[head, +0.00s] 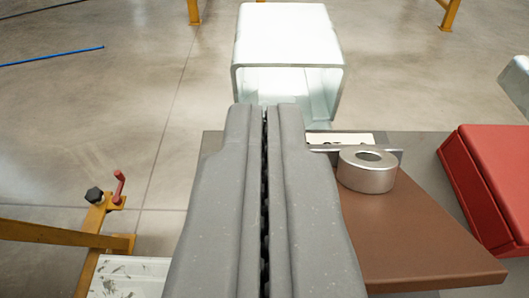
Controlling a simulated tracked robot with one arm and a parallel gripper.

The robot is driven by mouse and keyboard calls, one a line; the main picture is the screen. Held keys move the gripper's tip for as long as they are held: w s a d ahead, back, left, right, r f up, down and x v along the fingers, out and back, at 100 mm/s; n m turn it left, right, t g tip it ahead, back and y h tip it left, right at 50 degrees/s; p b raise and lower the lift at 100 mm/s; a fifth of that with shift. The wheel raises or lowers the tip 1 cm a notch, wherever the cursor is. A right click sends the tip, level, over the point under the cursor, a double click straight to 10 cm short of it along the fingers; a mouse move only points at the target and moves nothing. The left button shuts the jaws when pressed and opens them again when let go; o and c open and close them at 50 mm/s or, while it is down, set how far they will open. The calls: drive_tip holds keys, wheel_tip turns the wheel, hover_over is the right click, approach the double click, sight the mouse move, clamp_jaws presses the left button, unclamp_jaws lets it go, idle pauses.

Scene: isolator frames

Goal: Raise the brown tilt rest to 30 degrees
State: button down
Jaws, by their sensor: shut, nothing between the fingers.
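The brown tilt rest (420,238) is a flat brown panel at the lower right, on a grey surface (410,143). A silver metal ring (367,180) sits on its upper part, near a thin metal strip (392,153) at the panel's far edge. A pale label with dark marks (345,138) lies just beyond and is partly hidden. My gripper (266,108) is shut and empty, its grey fingers pointing away from the camera. The fingers cover the left part of the panel. I cannot tell whether they touch it, nor read the panel's angle.
A red box (490,180) stands at the right. A pale open-ended square tube (288,40) is beyond the fingertips. A yellow frame (100,240) with a red handle (118,187) is at the lower left. A blue rod (52,57) lies on the open concrete floor.

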drive_tip(key=shift+s+f, duration=0.1)
idle(0.3)
drive_tip(key=shift+s+f, duration=0.45)
drive_tip(key=shift+f, duration=0.1)
drive_tip(key=shift+r, duration=0.1)
